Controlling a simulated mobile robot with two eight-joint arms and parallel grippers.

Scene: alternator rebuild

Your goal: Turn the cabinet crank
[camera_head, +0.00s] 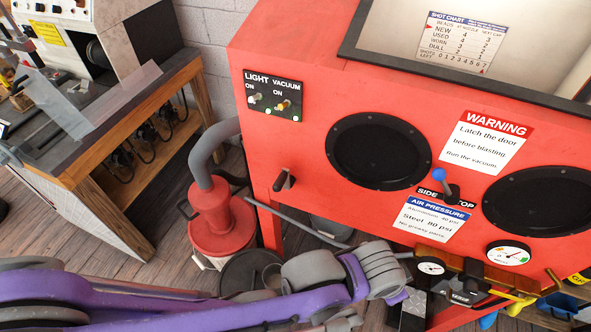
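The red cabinet (300,145) fills the right half of the view. A small dark handle with a grey end (284,180) sticks out of its front at the lower left. A lever with a blue knob (439,174) stands at the SIDE/TOP label (433,195), between the two dark round arm ports. I cannot tell for sure which of these is the crank. My purple and grey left arm crosses the bottom of the view, below and in front of the cabinet, and touches neither. I cannot make out its gripper fingers. My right gripper is not in view.
A switch panel (272,96) is at the cabinet's upper left. Gauges (508,253) and air fittings line its lower edge. A red vacuum (219,222) with a grey hose stands left of it. A wooden bench (190,110) is farther left, with bare floor between.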

